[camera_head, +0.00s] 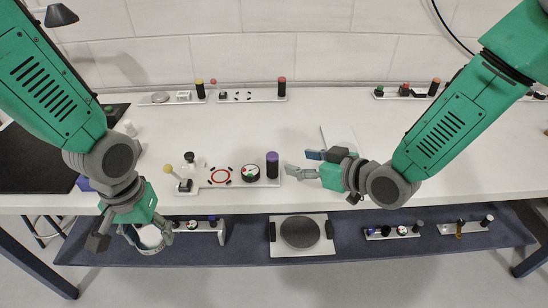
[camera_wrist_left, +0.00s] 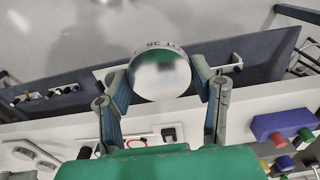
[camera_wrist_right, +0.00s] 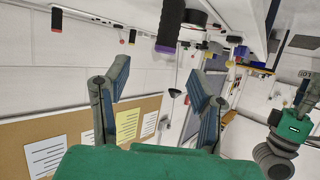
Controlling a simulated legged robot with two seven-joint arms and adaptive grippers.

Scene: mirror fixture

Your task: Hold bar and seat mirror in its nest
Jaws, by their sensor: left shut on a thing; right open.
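My left gripper (camera_head: 148,234) is shut on the round mirror (camera_head: 150,241), low in front of the table's front edge. In the left wrist view the mirror (camera_wrist_left: 160,72) sits between the two fingers and has dark lettering on its rim. The white fixture plate (camera_head: 205,181) stands near the table's front edge. It carries a red ring mark (camera_head: 221,174), a round black-rimmed dial (camera_head: 250,173) and an upright black bar with a purple top (camera_head: 272,168). My right gripper (camera_head: 297,163) is open and empty just right of the bar, apart from it. The purple part (camera_wrist_right: 170,25) shows beyond its fingers in the right wrist view.
A yellow-knobbed lever (camera_head: 179,176) stands at the plate's left end. A similar fixture (camera_head: 250,96) with a red-topped post is at the back. A lower blue shelf (camera_head: 350,240) holds more fixtures and a dark round plate (camera_head: 299,231). The table's right part is mostly clear.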

